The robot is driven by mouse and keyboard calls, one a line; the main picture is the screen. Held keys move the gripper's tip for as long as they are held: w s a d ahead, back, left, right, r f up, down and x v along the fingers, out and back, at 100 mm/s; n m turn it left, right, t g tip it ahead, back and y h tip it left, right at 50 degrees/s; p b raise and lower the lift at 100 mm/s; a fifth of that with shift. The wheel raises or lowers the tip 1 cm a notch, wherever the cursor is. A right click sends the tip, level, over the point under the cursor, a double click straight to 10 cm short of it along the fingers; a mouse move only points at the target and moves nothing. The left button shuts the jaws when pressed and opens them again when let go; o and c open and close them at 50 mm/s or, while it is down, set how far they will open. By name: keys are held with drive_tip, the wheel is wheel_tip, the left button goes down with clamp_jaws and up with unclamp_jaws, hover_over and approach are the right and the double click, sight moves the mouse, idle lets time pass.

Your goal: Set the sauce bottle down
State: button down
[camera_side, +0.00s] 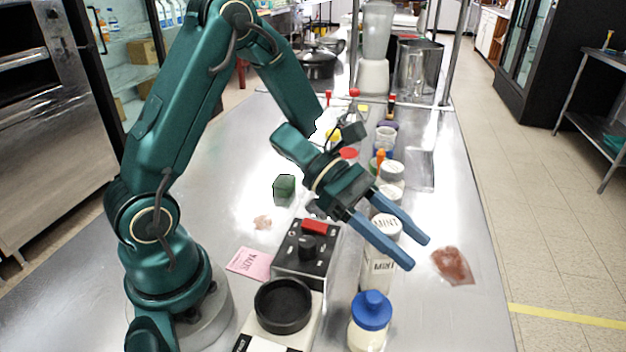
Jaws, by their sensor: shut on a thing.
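My gripper (420,254) reaches in over the row of containers, its two blue fingers pointing down to the right. The fingers are shut on a pale bottle with a round white lid marked MINT (386,226), which shows between them. The front of this bottle carries dark lettering (378,271), partly covered by the lower finger. It looks about upright. Its foot is hidden behind a blue-capped bottle (369,323), so I cannot tell whether it touches the counter. No label reads "sauce".
More jars and bottles, one white-lidded (391,172), line up behind my gripper. A black control box with a red switch (306,250), a round black dish (283,305), a pink note (250,263) and a green cube (284,188) lie left. A reddish-brown patch (453,266) lies right on the steel counter.

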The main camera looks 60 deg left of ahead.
drive_tip(key=shift+f, duration=0.3)
drive_tip(key=shift+c, duration=1.5)
unclamp_jaws()
